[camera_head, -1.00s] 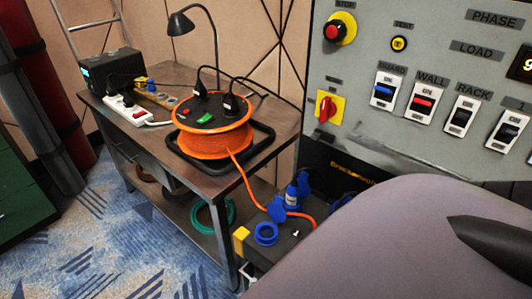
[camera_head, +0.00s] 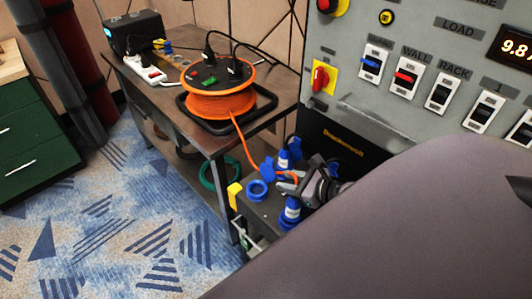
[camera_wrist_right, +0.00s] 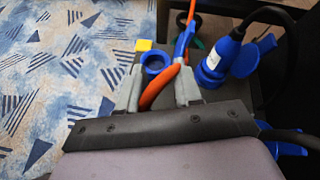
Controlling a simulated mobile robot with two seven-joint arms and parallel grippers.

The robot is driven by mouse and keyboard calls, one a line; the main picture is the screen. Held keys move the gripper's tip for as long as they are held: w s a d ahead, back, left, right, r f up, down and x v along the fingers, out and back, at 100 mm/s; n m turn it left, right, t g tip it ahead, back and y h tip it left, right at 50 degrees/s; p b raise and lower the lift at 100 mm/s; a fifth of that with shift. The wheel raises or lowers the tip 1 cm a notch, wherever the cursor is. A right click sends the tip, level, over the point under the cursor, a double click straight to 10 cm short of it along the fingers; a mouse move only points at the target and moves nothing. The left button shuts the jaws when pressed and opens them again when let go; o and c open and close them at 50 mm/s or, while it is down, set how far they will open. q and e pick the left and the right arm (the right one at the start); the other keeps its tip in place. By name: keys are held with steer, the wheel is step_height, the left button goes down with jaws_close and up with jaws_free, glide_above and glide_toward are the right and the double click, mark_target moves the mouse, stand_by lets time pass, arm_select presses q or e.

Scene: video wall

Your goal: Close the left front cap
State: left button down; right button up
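A dark socket box (camera_head: 265,214) stands low beside the table, with an open round blue socket (camera_head: 257,190) on top. A raised blue cap (camera_head: 267,169) stands just behind the socket; I take it for the left front cap. The socket also shows in the right wrist view (camera_wrist_right: 155,62), with a blue flap (camera_wrist_right: 184,42) seen nearly edge-on. My right gripper (camera_head: 304,184) is above the box, right of the socket. In the wrist view its fingers (camera_wrist_right: 160,84) are apart, with an orange cable visible between them; I cannot tell if they touch it. My left gripper is out of view.
A blue plug (camera_head: 283,160) stands behind the gripper and another (camera_head: 291,211) below it. The orange cable reel (camera_head: 216,105) sits on the metal table (camera_head: 275,112). The switch panel (camera_head: 350,110) rises behind. Carpet (camera_head: 120,220) at left is clear.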

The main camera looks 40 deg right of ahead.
mark_target(271, 158)
steer(key=w+d+r+m+t, duration=0.1)
steer(key=w+d+r+m, duration=0.1)
steer(key=d+m, duration=0.25)
steer(key=shift+m+h, duration=0.3)
steer(key=shift+m, duration=0.15)
steer(key=b+x, duration=0.1)
steer(key=x, duration=0.6)
steer(key=b+x, duration=0.1)
steer(key=x, duration=0.3)
steer(key=shift+w+a+b, duration=0.3)
steer(key=shift+a+b, duration=0.05)
steer(key=shift+a, duration=0.05)
jaws_close()
